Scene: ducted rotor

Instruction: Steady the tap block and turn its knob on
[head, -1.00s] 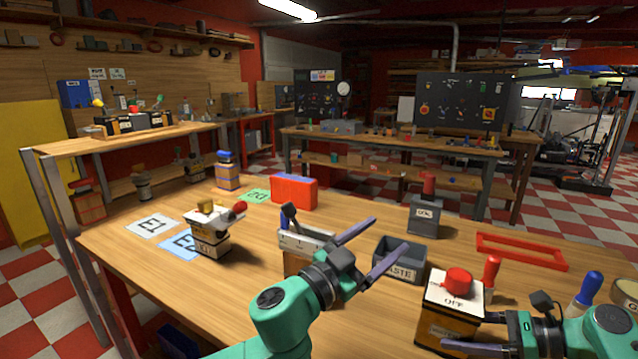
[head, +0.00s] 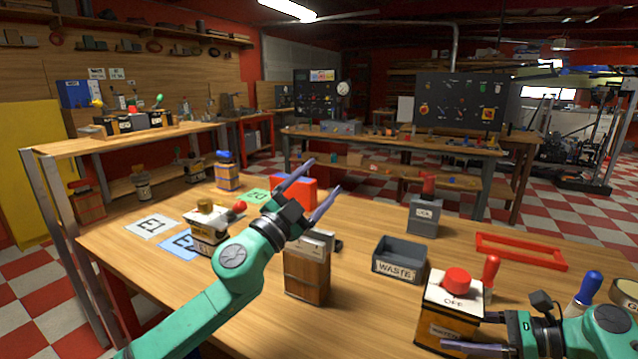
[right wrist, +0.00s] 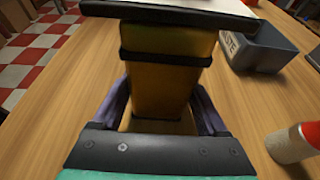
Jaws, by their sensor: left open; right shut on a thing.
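The tap block (head: 438,325) stands upright at the front right of the bench, with dark bands on its body and a white top marked OFF. Its round red knob (head: 457,281) sits on that top.
A grey WASTE bin (head: 399,262) stands left of and behind the tap block. A red-handled tool (head: 490,270) is close on its right. A wooden holder (head: 306,272) stands below my left gripper. A red frame (head: 520,252) lies behind.

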